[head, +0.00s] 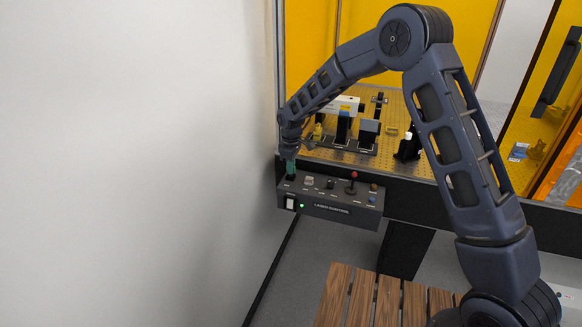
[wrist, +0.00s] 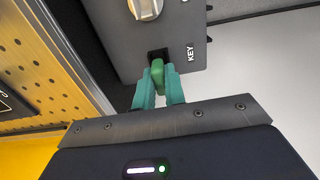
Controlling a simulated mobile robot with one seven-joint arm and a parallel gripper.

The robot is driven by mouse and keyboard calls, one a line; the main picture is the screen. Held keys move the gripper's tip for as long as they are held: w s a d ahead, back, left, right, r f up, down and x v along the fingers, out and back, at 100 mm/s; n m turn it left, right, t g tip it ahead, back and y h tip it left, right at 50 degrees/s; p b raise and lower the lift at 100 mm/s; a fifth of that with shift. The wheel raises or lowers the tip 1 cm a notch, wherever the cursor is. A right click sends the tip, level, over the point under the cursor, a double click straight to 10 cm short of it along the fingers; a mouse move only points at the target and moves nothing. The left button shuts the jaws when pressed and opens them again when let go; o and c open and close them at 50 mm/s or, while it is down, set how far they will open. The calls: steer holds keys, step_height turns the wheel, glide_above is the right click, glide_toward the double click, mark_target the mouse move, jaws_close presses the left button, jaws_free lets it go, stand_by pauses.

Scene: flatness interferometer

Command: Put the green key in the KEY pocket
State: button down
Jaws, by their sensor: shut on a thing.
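The green key (wrist: 157,75) is between the teal fingers of my gripper (wrist: 158,92) in the wrist view. The fingers are shut on it. The key's far end is at the dark square KEY pocket (wrist: 158,54) on the grey control box, beside the white KEY label; I cannot tell how deep it sits. In the head view my gripper (head: 290,168) points down at the left end of the laser control box (head: 335,205). The key is too small to make out there.
The control box carries a silver knob (wrist: 145,8), a red-topped joystick (head: 352,178) and a lit green lamp (head: 302,206). Behind it is a perforated optical table (head: 340,157) with instruments. A white wall (head: 130,160) stands close on the left. A slatted wooden bench (head: 375,300) is in front.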

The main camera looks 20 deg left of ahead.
steer(key=shift+f, duration=0.4)
stand_by(0.4)
steer(key=c, duration=1.4)
jaws_free()
steer(key=shift+r, duration=0.1)
steer(key=shift+r, duration=3.4)
